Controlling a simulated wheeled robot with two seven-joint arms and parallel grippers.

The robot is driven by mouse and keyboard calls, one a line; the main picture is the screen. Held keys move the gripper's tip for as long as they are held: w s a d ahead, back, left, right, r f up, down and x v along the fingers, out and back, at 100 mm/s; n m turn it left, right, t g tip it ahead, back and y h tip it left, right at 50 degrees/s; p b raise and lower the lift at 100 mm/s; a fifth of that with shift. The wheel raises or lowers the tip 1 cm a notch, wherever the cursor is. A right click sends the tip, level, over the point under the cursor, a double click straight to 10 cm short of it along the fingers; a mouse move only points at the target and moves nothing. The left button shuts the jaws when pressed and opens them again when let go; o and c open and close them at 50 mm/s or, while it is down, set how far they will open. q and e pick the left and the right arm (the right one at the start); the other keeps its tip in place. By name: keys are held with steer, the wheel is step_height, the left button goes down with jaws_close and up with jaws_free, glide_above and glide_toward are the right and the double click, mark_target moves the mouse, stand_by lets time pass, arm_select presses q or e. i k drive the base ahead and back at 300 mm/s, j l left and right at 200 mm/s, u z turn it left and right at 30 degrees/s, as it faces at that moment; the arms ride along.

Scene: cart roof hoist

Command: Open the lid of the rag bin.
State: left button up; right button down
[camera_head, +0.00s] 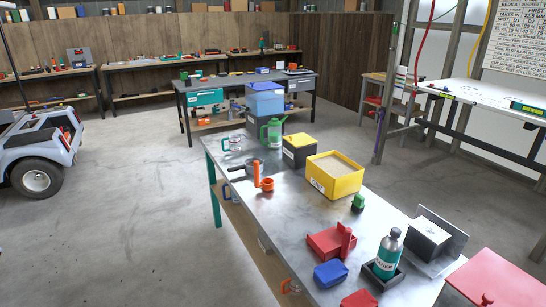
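No bin in view carries a label I can read as rags, so I cannot tell for sure which is the rag bin. A flat red lid-like panel (497,281) with a small red knob lies at the lower right, cut off by the picture edge; it looks shut. A black box with a yellow top (300,141) and a white label stands on the metal workbench (262,213), and its top looks closed. Neither of my grippers is in view.
The bench also holds an open yellow bin (335,176), a green can (273,133), an orange-handled tool (265,180), a red holder (331,242), a blue box (330,274) and a bottle (388,253) in a dark tray. Floor left of the bench is clear; a cart (40,150) stands far left.

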mark_target(487, 279)
steer(key=z, duration=1.7)
steer(key=i+j, duration=0.2)
steer(key=i+u, duration=0.05)
steer(key=i, duration=0.05)
